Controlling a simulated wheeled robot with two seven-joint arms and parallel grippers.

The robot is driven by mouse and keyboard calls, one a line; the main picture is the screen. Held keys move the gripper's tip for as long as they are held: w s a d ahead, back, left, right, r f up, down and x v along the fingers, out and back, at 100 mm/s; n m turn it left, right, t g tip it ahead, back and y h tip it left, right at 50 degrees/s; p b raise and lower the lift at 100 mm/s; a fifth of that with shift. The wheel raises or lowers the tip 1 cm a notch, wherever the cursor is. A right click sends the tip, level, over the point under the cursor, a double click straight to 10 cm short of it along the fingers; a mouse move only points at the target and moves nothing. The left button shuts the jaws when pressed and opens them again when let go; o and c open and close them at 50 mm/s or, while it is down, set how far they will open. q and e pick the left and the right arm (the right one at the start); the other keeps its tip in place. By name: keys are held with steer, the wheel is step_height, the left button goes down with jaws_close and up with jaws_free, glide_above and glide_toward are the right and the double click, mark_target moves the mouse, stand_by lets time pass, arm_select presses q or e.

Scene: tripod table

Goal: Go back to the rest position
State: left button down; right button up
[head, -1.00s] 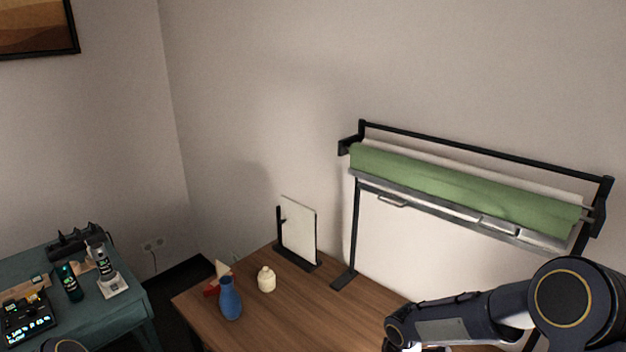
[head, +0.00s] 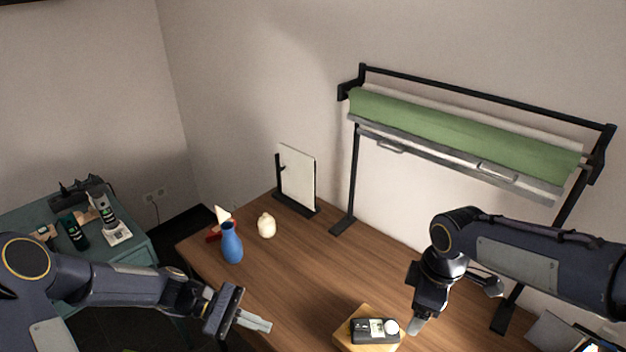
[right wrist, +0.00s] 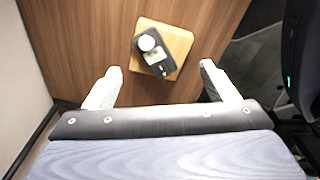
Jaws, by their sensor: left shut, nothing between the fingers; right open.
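My left gripper (head: 256,322) comes in from the left in the head view. It is shut and empty, beside the near left part of the wooden table (head: 290,270). My right gripper (head: 415,326) hangs pointing down over the table, just right of a small wooden block with a dark device on it. In the right wrist view, my right gripper (right wrist: 160,85) is open, its two pale fingers apart with nothing between them. The dark device with a round white knob (head: 375,330) lies on the wooden block (head: 345,338); the device also shows ahead of the fingers in the right wrist view (right wrist: 153,56).
A blue vase (head: 232,243), a cream jar (head: 266,225) and a red stand (head: 214,236) are at the table's left end. A white panel (head: 298,178) stands behind. A black rack holds a green roll (head: 460,130). A teal side table (head: 130,254) with devices is at left.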

arm_select(q)
steer(key=s+a+r+m+t+y, duration=0.4)
steer(key=s+r, duration=0.3)
steer(key=s, duration=0.2)
steer(key=s+a+r+m+t+y, duration=0.3)
steer(key=s+a+r+m+y, duration=0.1)
steer(key=s, duration=0.5)
step_height(320, 180, up, 4)
steer(key=shift+a+f+m+t+y, duration=0.1)
steer(key=shift+a+m+t+y, duration=0.3)
steer(key=shift+m+y, duration=0.5)
arm_select(e)
steer(key=s+r+m+t+y, duration=0.1)
steer(key=s+r+m+t, duration=0.1)
steer(key=s+m, duration=0.5)
steer(key=s+r+m+t+y, duration=0.2)
steer(key=s+m, duration=0.6)
steer(key=s, duration=0.1)
steer(key=shift+d+r+t, duration=0.15)
steer(key=shift+r+t, duration=0.05)
steer(key=shift+t, duration=0.1)
